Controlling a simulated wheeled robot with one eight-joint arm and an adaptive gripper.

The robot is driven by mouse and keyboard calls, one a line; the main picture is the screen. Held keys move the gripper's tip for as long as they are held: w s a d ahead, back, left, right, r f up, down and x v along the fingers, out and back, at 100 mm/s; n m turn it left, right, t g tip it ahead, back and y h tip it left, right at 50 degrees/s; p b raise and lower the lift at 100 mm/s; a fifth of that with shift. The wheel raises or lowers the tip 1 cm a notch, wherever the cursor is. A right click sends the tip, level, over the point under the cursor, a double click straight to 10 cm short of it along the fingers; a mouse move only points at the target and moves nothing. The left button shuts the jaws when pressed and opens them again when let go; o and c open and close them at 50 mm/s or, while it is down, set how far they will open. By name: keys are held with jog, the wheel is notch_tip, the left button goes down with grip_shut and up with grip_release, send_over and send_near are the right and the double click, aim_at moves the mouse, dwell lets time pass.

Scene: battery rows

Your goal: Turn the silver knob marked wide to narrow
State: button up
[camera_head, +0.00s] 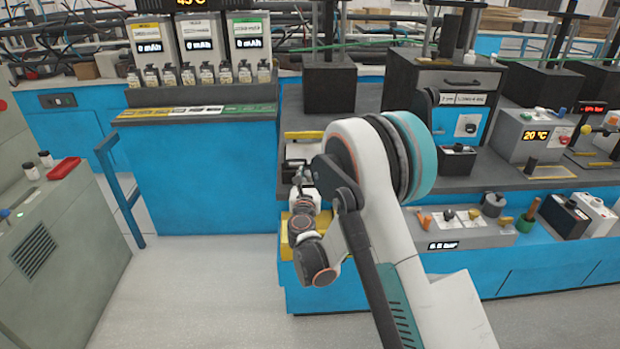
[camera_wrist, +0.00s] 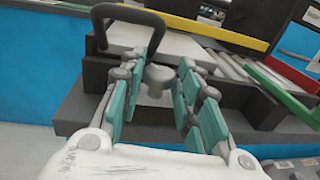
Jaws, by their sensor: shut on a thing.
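A grey round knob (camera_wrist: 158,78) shows in the wrist view, between the teal fingers of my gripper (camera_wrist: 168,68). The fingers are shut on it from both sides. I cannot read any marking on or beside the knob, so wide and narrow cannot be told apart. A black arched handle (camera_wrist: 130,12) stands just beyond the left finger. In the head view my gripper (camera_head: 301,188) is small and partly behind my arm, at the left end of the dark bench top. The knob cannot be made out there.
A yellow-edged bar (camera_wrist: 200,30) crosses behind the knob in the wrist view, with a green-edged tray (camera_wrist: 285,85) to its right. In the head view, a black box (camera_head: 457,160) and a grey panel with levers (camera_head: 465,232) stand to the right. Open floor (camera_head: 205,290) lies in front.

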jog(key=shift+a+m+h, duration=0.2)
jog(key=shift+m+h, duration=0.4)
jog(key=shift+h, duration=0.6)
jog(key=o, duration=1)
jog(key=v, duration=1.2)
jog(key=shift+a+r, duration=0.1)
jog(key=shift+r, duration=0.1)
